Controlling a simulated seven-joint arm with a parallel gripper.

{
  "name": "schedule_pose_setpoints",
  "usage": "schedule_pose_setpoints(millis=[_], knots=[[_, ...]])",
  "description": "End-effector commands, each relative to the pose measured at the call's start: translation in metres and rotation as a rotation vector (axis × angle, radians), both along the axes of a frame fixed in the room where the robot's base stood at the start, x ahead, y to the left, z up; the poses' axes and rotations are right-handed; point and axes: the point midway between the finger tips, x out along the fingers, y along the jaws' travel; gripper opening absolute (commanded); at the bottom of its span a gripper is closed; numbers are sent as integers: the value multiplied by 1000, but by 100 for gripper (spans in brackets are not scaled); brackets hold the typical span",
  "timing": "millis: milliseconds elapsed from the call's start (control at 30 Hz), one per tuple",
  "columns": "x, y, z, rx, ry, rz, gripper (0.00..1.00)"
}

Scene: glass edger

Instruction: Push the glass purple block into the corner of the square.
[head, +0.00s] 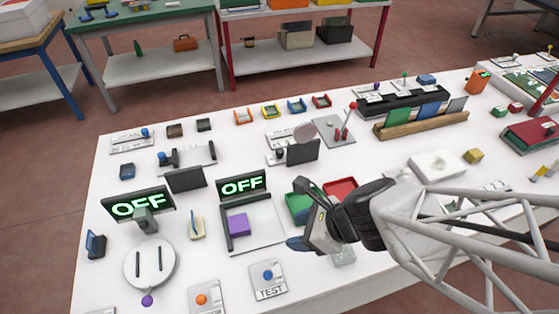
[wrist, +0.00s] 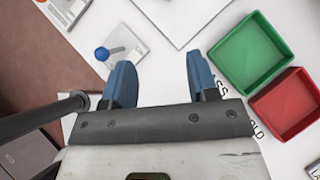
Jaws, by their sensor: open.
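The purple block (head: 238,224) sits on a pale square plate (head: 262,238) with dark raised edges along its left and back sides in the head view. The block is near the left edge; I cannot tell whether it touches it. My gripper (head: 298,243) is to the right of the block, near the plate's right side, apart from the block. In the wrist view my gripper (wrist: 160,72) has its two blue fingers spread with nothing between them. There the plate (wrist: 183,12) shows only partly at the top, and the block is out of view.
An OFF display (head: 242,185) stands behind the plate. A green tray (head: 300,207) and a red tray (head: 340,189) lie behind my gripper. A TEST plate with a blue knob (head: 268,275) lies in front, and a round disc (head: 150,266) to the left.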

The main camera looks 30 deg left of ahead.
Motion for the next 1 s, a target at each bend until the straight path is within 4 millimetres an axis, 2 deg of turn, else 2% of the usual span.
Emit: schedule_pose_setpoints(millis=[33,167,200,567,1000], knots=[[-1,3,0,-10,0,17,61],[-3,12,-1,-47,3,67,81],[-4,16,-1,-61,4,88,83],[-11,49,-4,-228,-15,270,83],[-13,92,-5,-449,-113,448,83]])
